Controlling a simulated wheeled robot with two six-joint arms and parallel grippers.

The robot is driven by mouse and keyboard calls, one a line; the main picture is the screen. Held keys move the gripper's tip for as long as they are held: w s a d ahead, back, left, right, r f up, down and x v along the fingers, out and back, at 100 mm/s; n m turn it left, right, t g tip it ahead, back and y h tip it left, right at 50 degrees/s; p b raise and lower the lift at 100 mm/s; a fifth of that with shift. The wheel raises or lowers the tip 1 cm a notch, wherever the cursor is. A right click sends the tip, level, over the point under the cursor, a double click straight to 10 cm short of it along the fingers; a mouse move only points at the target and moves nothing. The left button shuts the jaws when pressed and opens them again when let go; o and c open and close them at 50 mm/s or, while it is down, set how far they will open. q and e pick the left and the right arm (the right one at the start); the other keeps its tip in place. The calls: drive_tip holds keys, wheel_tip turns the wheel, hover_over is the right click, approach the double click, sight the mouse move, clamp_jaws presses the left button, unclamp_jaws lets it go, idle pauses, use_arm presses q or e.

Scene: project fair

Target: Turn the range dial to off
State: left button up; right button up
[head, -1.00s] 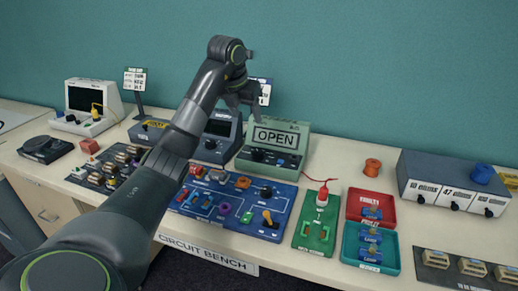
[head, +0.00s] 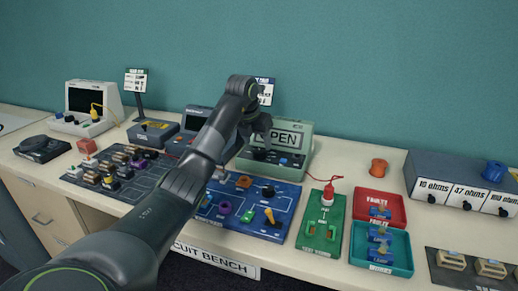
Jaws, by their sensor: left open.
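A green meter (head: 303,140) with a display stands at the back of the bench. Its display reads "PEN" where it shows, as my arm hides the left part. A dark round dial (head: 260,154) sits on the lower front of the meter, close below my gripper; I cannot tell its setting. Smaller dark controls show to its right. My left gripper (head: 257,136) is open and in front of the meter's left side, pointing down. I cannot tell whether it touches the dial. My right gripper is not in view.
A blue board (head: 285,212) with coloured parts lies in front of the meter. A green board (head: 323,232), red tray (head: 396,205) and teal tray (head: 399,262) are to the right. A grey box with drawers (head: 440,170) stands far right. My arm crosses the bench's middle.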

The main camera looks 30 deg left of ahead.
sight(260, 151)
use_arm(q)
drive_tip(key=shift+x, duration=2.1)
drive_tip(key=shift+c, duration=0.5)
drive_tip(key=c, duration=0.9)
drive_tip(key=shift+r+m, duration=0.1)
drive_tip(key=shift+m, duration=0.2)
drive_tip(key=shift+a+m+h+p, duration=0.1)
drive_tip(key=shift+m+h+p, duration=0.5)
drive_tip(key=shift+m, duration=0.5)
drive_tip(key=shift+a+m+g+h+p, duration=0.1)
drive_tip(key=shift+m+g+h+p, duration=0.4)
drive_tip(key=shift+m, duration=1.6)
drive_tip(key=shift+h, duration=0.3)
